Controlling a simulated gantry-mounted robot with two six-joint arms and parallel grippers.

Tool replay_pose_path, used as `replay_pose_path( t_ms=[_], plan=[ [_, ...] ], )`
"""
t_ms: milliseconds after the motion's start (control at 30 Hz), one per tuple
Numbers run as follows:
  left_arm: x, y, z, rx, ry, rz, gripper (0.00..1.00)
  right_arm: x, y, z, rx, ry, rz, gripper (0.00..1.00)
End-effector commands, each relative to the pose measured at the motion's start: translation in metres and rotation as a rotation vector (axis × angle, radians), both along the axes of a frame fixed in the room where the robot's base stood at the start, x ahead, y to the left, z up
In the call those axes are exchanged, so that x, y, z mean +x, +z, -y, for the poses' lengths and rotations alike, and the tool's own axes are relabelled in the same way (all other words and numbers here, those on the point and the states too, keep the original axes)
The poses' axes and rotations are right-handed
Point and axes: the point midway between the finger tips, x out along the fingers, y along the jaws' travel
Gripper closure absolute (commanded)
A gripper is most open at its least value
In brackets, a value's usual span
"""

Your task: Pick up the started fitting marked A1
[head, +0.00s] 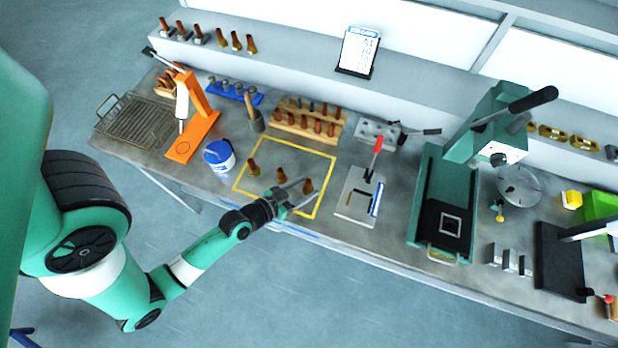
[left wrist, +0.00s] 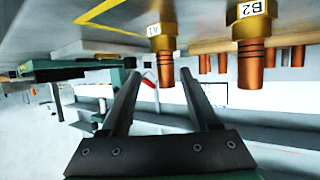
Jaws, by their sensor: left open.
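The fitting marked A1 (left wrist: 163,45) is a ribbed copper piece with a brass end and a white label, seen upside down in the left wrist view. In the head view it appears to be the rightmost fitting (head: 308,186) inside the yellow outline, its label unreadable there. My left gripper (head: 304,192) is open, with its fingers level and pointing at this fitting. In the left wrist view, A1 shows between and beyond the fingertips (left wrist: 158,73). Contact cannot be told. A fitting marked B2 (left wrist: 251,45) stands beside it.
Other fittings (head: 281,174) stand inside the yellow outline (head: 262,208). A wooden rack (head: 288,130) of fittings is behind. A blue-white tub (head: 219,157) is left, and a plate with a red-handled lever (head: 353,204) is close on the right.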

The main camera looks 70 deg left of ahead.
Motion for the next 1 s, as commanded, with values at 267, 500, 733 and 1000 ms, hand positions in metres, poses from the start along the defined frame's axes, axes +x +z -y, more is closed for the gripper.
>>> replay_pose_path(
  t_ms=[267, 500, 733, 1000],
  plan=[
    [0.015, -0.010, -0.012, 0.001, 0.002, 0.004, 0.38, 0.000, -0.008, 0.000, 0.000, 0.000, 0.000, 0.50],
    [0.042, -0.021, -0.027, 0.002, 0.000, 0.001, 0.38, 0.000, -0.008, 0.000, 0.000, 0.000, 0.000, 0.50],
    [0.043, -0.022, -0.027, 0.000, 0.000, 0.001, 0.40, 0.000, -0.008, 0.000, 0.000, 0.000, 0.000, 0.50],
    [0.043, -0.022, -0.027, 0.001, 0.000, 0.001, 0.88, 0.000, -0.008, 0.000, 0.000, 0.000, 0.000, 0.50]
  ],
)
